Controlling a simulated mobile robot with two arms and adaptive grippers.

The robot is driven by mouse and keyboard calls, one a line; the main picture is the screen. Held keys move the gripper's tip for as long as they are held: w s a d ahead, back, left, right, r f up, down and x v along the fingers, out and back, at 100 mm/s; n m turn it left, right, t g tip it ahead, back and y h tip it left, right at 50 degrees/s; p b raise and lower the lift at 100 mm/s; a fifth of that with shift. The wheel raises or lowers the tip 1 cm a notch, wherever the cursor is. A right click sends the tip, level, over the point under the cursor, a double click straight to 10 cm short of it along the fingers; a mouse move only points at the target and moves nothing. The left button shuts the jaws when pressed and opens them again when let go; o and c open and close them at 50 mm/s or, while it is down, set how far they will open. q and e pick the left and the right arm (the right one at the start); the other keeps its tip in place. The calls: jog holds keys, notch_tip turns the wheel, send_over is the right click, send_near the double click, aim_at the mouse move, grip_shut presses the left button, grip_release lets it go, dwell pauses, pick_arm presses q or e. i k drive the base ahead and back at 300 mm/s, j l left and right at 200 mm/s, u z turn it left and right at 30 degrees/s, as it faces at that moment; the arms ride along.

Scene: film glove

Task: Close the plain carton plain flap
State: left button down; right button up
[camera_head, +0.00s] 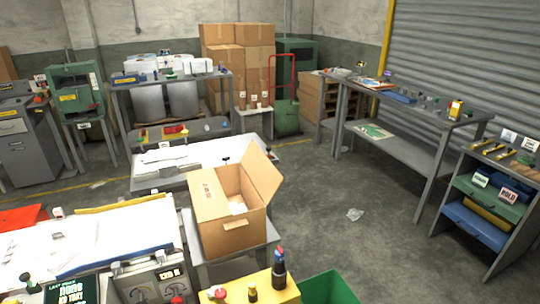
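A plain brown carton (238,238) stands on a small grey table (258,249) in the middle of the head view. Its top is open and something pale lies inside. A large flap (262,176) stands up at the right rear. Another panel or flap (209,195) with small dark print slopes at the left. The carton's far side is partly hidden by these panels. Neither of my grippers is in view.
A white-covered bench (85,245) stands left of the carton. A yellow box top (262,288) with bottles and a green bin (328,289) are in front. The floor at right is mostly open, with a crumpled clear scrap (354,214). Shelving (490,212) stands far right.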

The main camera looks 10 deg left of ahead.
aim_at(266, 178)
jog(key=i+l+z, duration=0.15)
jog(key=i+l, duration=0.55)
jog(key=l, duration=0.2)
jog(key=i+l+z, duration=0.15)
jog(key=i+l, duration=0.6)
jog(key=l, duration=0.1)
